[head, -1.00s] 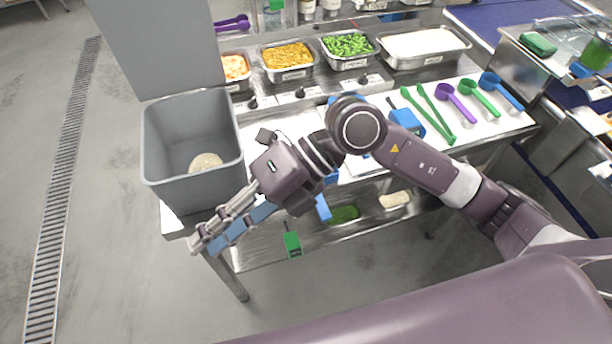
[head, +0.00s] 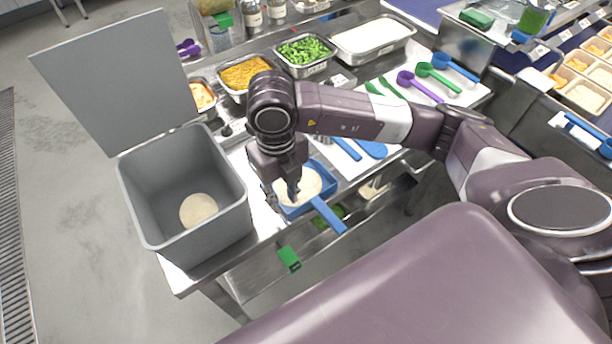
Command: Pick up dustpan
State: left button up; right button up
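The blue dustpan (head: 328,216) lies on the front of the worktop, its handle pointing toward the lower right past the front edge. Its pan holds a pale, rice-like heap (head: 300,186). My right gripper (head: 282,198) points down over the left part of the pan and hides some of it. My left gripper is not in view.
An open grey bin (head: 150,205) with a pale heap inside stands left of the dustpan. Food trays (head: 304,70) line the back. Blue utensils (head: 371,149) and coloured scoops (head: 440,78) lie to the right. A green-and-black object (head: 289,258) hangs at the front edge.

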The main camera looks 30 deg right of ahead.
jog(key=f, duration=0.1)
jog(key=f+p, duration=0.1)
jog(key=shift+w+a+f, duration=0.2)
jog(key=shift+a+f, duration=0.1)
jog(key=shift+f, duration=0.8)
jog(key=shift+c, duration=0.6)
jog(key=shift+w, duration=0.1)
grip_shut()
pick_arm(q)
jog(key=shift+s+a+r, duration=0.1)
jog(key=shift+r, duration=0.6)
